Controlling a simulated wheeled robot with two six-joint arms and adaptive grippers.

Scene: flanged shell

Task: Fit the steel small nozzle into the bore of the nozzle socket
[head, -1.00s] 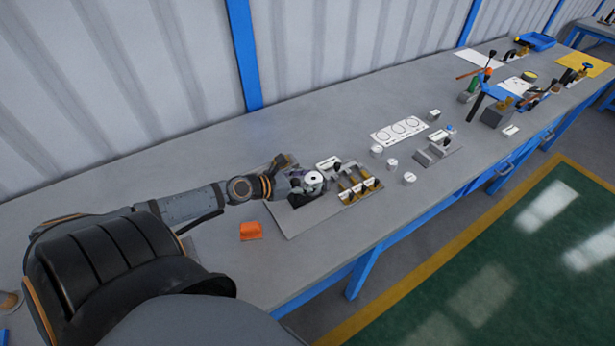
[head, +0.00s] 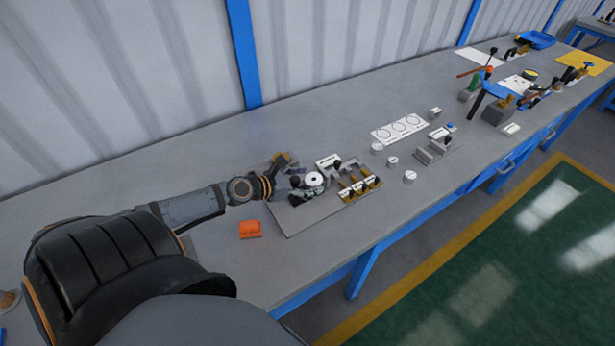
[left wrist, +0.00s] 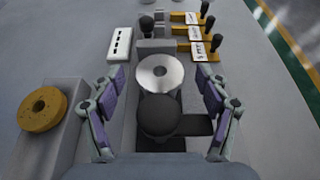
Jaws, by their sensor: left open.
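A round steel part (left wrist: 160,72) with a small central hole faces up in the left wrist view. It also shows in the head view (head: 314,179). I cannot tell whether it is the small nozzle or the nozzle socket. My left gripper (left wrist: 158,86) is open, its purple-padded fingers on either side of the part with gaps visible. In the head view my left gripper (head: 303,186) is at the fixture plate. A black round knob (left wrist: 160,115) stands nearer the wrist between the fingers. My right gripper is not in view.
Labelled yellow clamps (head: 360,186) with black knobs stand just right. A brass ring (left wrist: 45,109) on a grey block lies left of the gripper in the wrist view. An orange block (head: 250,229) sits at the front. Several small cylinders (head: 409,177) stand farther right. Bare bench (head: 200,140) lies behind.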

